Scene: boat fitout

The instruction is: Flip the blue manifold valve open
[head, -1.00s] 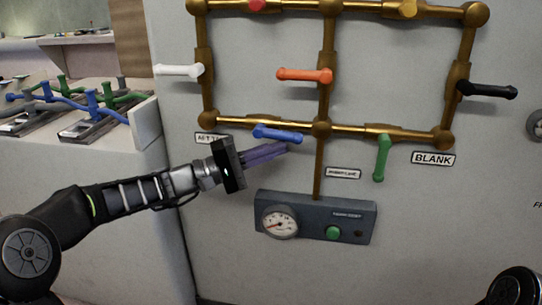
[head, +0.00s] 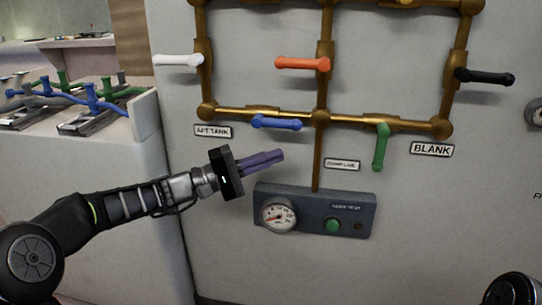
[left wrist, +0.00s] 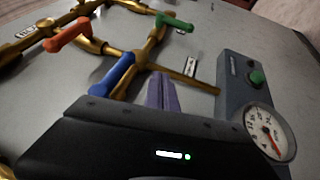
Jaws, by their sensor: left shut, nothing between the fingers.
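The blue valve handle (head: 277,123) is on the lower brass pipe (head: 350,120) of the wall manifold, left of the central joint. It lies roughly horizontal, nearly along the pipe. My left gripper (head: 281,156) is shut and empty, its purple fingers a little below the blue handle and apart from it in the head view. In the left wrist view the blue handle (left wrist: 112,74) is just left of the shut fingers (left wrist: 162,92); its near end is hidden by the gripper body. At the lower right of the head view, a dark part of my own body shows; my right gripper is not in view.
A gauge panel (head: 352,200) with a dial and green button sits below the fingers. Nearby handles are green (head: 381,147), orange (head: 303,63), white (head: 178,60) and black (head: 484,76). A counter with blue and green valve parts (head: 92,98) stands at left.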

